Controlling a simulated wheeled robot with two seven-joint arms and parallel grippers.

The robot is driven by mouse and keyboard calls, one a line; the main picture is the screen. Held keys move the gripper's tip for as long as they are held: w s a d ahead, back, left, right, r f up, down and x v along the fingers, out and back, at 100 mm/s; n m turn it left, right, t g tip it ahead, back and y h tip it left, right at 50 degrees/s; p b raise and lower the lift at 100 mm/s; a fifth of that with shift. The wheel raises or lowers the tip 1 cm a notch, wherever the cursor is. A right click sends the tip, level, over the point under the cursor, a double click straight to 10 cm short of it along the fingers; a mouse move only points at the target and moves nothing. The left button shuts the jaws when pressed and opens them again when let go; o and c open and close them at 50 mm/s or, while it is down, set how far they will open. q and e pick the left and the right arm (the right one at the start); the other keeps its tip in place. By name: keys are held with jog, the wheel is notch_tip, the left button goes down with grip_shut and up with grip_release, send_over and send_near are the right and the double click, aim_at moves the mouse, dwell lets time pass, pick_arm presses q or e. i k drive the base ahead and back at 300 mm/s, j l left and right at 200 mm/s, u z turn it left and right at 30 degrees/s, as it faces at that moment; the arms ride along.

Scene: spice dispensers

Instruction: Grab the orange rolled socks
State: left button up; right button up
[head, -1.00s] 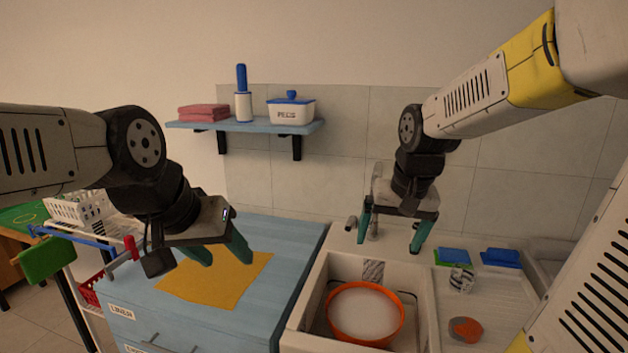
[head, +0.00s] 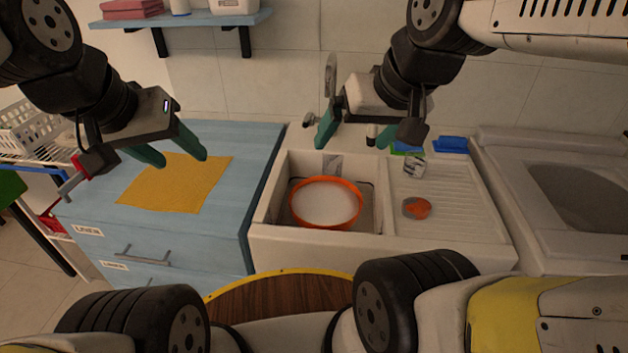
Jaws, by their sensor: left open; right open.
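The orange rolled socks (head: 416,208), partly greyish, lie on the ribbed white drainboard (head: 462,205) right of the sink basin. A grey-and-white patterned roll (head: 414,168) lies just behind them. My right gripper (head: 368,138) is open and empty, above the back of the sink, behind and left of the orange socks. My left gripper (head: 176,152) is open and empty above the yellow cloth on the blue cabinet, far left of the socks. Neither gripper touches the socks.
An orange-rimmed basin (head: 326,226) sits in the sink (head: 270,232). A blue sponge (head: 453,144) and a green-and-blue one (head: 406,150) lie at the drainboard's back. A yellow cloth (head: 170,190) lies on the blue cabinet (head: 250,150). A washer-like white unit (head: 500,150) stands right.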

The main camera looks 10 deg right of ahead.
aim_at(415, 208)
jog(key=z, duration=1.35)
